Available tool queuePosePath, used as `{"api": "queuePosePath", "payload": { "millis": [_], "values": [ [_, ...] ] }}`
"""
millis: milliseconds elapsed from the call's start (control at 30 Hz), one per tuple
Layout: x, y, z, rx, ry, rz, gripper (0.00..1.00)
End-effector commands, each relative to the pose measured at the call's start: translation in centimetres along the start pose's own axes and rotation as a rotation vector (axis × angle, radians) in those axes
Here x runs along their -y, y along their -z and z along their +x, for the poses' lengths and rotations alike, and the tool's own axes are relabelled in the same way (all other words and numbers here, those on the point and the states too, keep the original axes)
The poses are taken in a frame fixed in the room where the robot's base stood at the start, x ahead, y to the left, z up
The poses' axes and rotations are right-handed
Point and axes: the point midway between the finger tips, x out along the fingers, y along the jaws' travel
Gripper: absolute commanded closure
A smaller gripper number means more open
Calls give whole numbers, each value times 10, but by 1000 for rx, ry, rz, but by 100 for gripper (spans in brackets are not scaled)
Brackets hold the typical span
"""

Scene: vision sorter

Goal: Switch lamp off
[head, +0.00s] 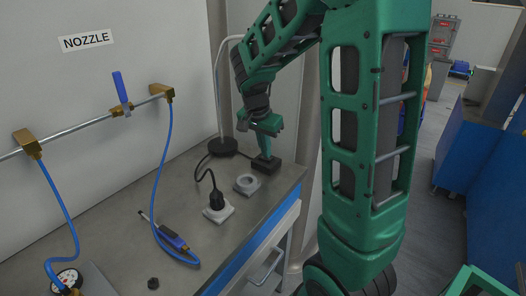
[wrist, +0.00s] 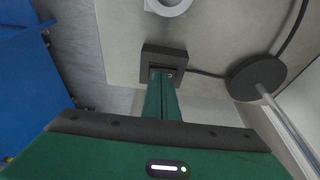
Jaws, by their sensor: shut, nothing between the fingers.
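The lamp's round black base (head: 223,147) and thin pole stand at the back of the workbench. The lamp's head is not clearly seen. A black switch box (head: 273,166) sits on the bench near its right edge. In the wrist view, a cord joins the switch box (wrist: 149,53) to the lamp base (wrist: 258,78). My gripper (head: 264,154) is shut and empty, pointing down at the top of the switch box. In the wrist view its fingertips (wrist: 163,73) overlap the rocker, with a small round mark beside them. Contact cannot be told.
A grey ring (head: 247,184) and a socket with a black plug (head: 217,212) sit left of the switch. Hoses hang from a wall rail (head: 75,129). Open floor lies to the right.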

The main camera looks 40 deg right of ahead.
Motion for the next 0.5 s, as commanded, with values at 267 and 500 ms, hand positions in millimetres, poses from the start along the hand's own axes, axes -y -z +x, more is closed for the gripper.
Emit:
{"api": "queuePosePath", "payload": {
  "millis": [267,500],
  "values": [
    [2,0,-46,-2,5,1,100],
    [2,0,-86,-1,2,1,100]
  ]
}}
